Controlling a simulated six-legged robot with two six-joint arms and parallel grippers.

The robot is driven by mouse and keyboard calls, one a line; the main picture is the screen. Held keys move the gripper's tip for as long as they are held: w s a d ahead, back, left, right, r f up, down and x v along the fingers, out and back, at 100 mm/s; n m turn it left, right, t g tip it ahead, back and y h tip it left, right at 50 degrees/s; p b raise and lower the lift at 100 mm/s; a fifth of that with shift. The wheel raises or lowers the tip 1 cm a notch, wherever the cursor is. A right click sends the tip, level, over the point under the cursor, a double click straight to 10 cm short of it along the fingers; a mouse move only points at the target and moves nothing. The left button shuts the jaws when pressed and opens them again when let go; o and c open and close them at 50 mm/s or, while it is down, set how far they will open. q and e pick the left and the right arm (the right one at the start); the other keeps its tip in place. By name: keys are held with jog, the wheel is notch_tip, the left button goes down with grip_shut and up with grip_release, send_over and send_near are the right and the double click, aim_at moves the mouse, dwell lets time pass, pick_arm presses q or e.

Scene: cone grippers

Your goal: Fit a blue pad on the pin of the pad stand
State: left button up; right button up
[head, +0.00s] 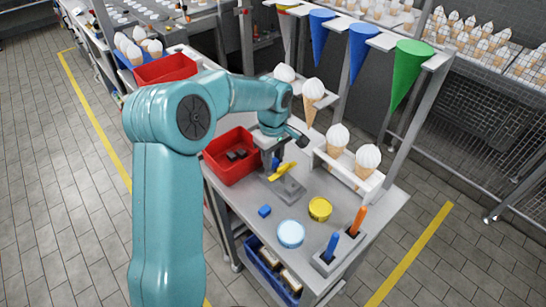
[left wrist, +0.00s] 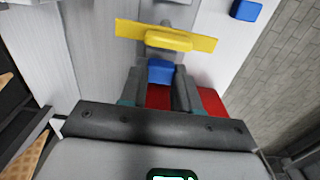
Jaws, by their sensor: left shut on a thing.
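My left gripper (head: 276,155) is shut on a blue pad (left wrist: 161,72), which sits between its two dark fingers. The held pad also shows as a small blue patch under the gripper in the head view (head: 276,164). Just beyond the pad is a yellow bar-shaped piece (left wrist: 168,36) on the grey pad stand (head: 291,189). The pad looks close to the yellow piece; I cannot tell if they touch. I cannot make out the pin. A second blue pad (head: 264,210) lies on the table, also in the left wrist view (left wrist: 246,10). My right gripper is not in view.
A red bin (head: 232,172) with dark pieces stands left of the stand. A yellow tub (head: 320,208), a light-blue round lid (head: 291,233) and a holder with blue and orange tools (head: 335,256) stand toward the front. A rack of cones (head: 347,172) borders the right.

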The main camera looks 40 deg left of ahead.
pick_arm(q)
jog(key=shift+f+b, duration=0.5)
jog(key=shift+f, duration=0.2)
dwell(0.5)
jog(key=o, duration=1.4)
jog(key=shift+r, duration=0.1)
jog(key=shift+r+p, duration=1.85)
jog(key=shift+r, duration=0.65)
jog(key=shift+s+f, duration=0.1)
jog(key=shift+s, duration=0.05)
